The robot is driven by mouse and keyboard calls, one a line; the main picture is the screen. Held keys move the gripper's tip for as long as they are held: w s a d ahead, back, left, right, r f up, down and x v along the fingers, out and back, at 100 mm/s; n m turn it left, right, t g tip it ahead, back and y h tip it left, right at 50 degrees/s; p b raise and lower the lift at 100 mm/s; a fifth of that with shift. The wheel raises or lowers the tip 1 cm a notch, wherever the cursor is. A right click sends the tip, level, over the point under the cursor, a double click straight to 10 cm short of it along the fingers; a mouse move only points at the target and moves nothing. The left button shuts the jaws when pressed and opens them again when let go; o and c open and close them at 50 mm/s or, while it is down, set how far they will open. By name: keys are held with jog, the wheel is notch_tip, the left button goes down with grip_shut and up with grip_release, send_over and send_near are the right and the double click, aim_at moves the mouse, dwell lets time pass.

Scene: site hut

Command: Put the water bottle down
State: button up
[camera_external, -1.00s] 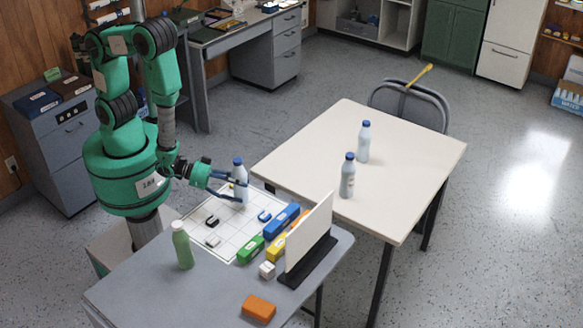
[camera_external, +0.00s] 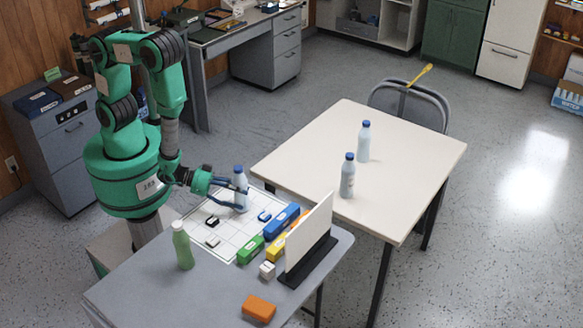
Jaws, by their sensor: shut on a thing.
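A pale water bottle (camera_external: 240,179) with a blue cap stands upright in my gripper (camera_external: 243,197), which is shut on it. It is over the back part of a white gridded sheet (camera_external: 227,233) on the grey table (camera_external: 140,286). I cannot tell whether its base touches the sheet. The fingers hide part of its sides. Two similar blue-capped bottles stand on the cream table (camera_external: 415,165), one nearer (camera_external: 347,178) and one farther back (camera_external: 364,143).
A green bottle (camera_external: 183,247) stands left of the sheet. Blue (camera_external: 281,221), green (camera_external: 250,249) and yellow (camera_external: 277,247) blocks lie along its right side, before an upright white panel (camera_external: 309,233). Small dark and white items lie on the sheet. An orange block (camera_external: 259,308) lies in front.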

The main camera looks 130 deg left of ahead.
jog(key=shift+f, duration=0.1)
jog(key=o, duration=1.6)
jog(key=shift+s+r, duration=0.1)
jog(key=shift+r, duration=0.1)
jog(key=shift+p+v, duration=0.65)
jog(key=shift+v, duration=3)
jog(key=shift+d, duration=0.1)
